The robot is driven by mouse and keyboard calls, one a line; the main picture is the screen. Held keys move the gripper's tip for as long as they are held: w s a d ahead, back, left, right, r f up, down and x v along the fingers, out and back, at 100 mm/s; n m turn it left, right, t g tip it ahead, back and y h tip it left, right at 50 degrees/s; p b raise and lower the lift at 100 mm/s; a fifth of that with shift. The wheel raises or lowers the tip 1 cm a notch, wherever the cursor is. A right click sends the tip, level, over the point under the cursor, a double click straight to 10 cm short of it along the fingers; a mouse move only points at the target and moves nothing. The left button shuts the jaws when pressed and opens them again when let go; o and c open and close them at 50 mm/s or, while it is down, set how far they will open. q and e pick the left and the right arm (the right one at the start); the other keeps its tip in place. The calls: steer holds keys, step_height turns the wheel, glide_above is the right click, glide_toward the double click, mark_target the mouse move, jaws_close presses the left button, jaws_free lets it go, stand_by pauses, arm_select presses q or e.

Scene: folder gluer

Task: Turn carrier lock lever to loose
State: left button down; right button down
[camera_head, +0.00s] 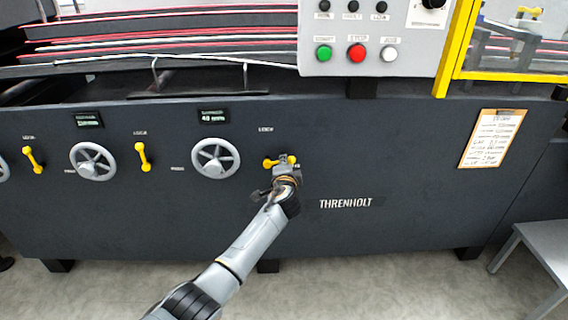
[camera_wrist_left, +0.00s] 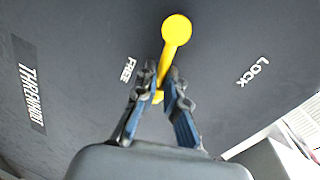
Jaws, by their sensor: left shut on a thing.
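The yellow lock lever (camera_head: 268,162) is on the dark machine front, right of the two handwheels that show whole. It lies roughly level in the head view, partly covered by my gripper. My left gripper (camera_head: 284,167) is shut on it. In the left wrist view, the lever's round yellow knob (camera_wrist_left: 176,29) sticks out beyond the two fingers of my left gripper (camera_wrist_left: 163,88). There the FREE label (camera_wrist_left: 128,69) is left of the lever and the LOCK label (camera_wrist_left: 253,72) is right of it. My right gripper is not in view.
Handwheels (camera_head: 215,158) and (camera_head: 93,161) and two upright yellow levers (camera_head: 143,157) and (camera_head: 34,159) are to the left. A control box (camera_head: 340,66) with green, red and white buttons is above right. A clipboard (camera_head: 492,138) hangs right. A grey table (camera_head: 540,245) stands at lower right.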

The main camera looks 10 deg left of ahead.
arm_select(q)
steer(key=c, duration=1.4)
jaws_free()
steer(key=shift+c, duration=0.2)
steer(key=shift+s, duration=0.15)
steer(key=v, duration=1.1)
steer(key=shift+s+d, duration=0.15)
steer(key=shift+s, duration=0.2)
steer(key=shift+r, duration=0.1)
